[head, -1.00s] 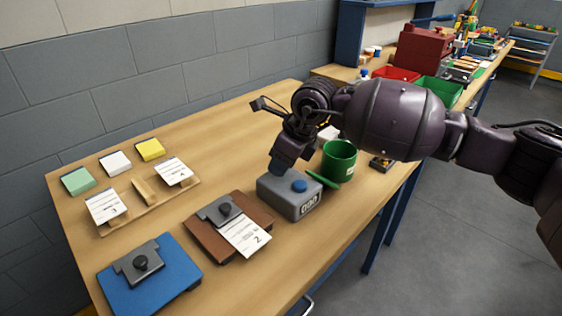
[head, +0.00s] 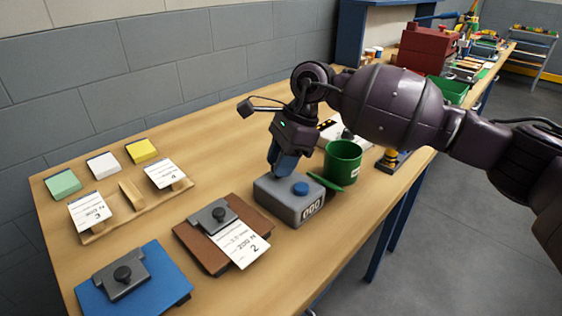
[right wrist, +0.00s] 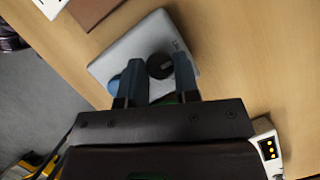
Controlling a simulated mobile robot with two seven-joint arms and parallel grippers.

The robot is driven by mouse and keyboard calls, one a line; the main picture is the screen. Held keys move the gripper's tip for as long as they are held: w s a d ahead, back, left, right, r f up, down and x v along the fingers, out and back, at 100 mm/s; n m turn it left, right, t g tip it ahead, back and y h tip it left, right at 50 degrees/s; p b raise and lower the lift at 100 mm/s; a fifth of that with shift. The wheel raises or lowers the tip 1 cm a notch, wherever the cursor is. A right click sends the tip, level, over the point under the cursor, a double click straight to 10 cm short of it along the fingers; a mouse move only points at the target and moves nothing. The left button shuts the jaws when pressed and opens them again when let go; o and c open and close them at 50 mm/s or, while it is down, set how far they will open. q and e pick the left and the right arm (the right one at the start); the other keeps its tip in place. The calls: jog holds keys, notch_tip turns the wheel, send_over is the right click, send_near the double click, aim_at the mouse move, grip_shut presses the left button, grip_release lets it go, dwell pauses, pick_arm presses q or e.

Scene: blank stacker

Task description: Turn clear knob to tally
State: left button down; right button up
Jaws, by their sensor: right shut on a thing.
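The tally (head: 285,205) is a grey box with a blue button (head: 300,188) on top and a small display on its front that seems to read 000. In the right wrist view the tally (right wrist: 125,50) shows from above, with the black clear knob (right wrist: 160,66) on its top. My right gripper (head: 277,168) reaches down to the tally's back part in the head view. In the right wrist view its two blue-grey fingers (right wrist: 161,75) stand on either side of the knob, shut on it. The gripper hides the knob in the head view. My left gripper is not in view.
Sticky pads and a wooden card rack stand farther left.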

dwell(0.6)
jog(key=o, duration=0.9)
jog(key=shift+p+v, duration=0.5)
jog(key=shift+v, duration=4.9)
jog(key=shift+w, duration=0.1)
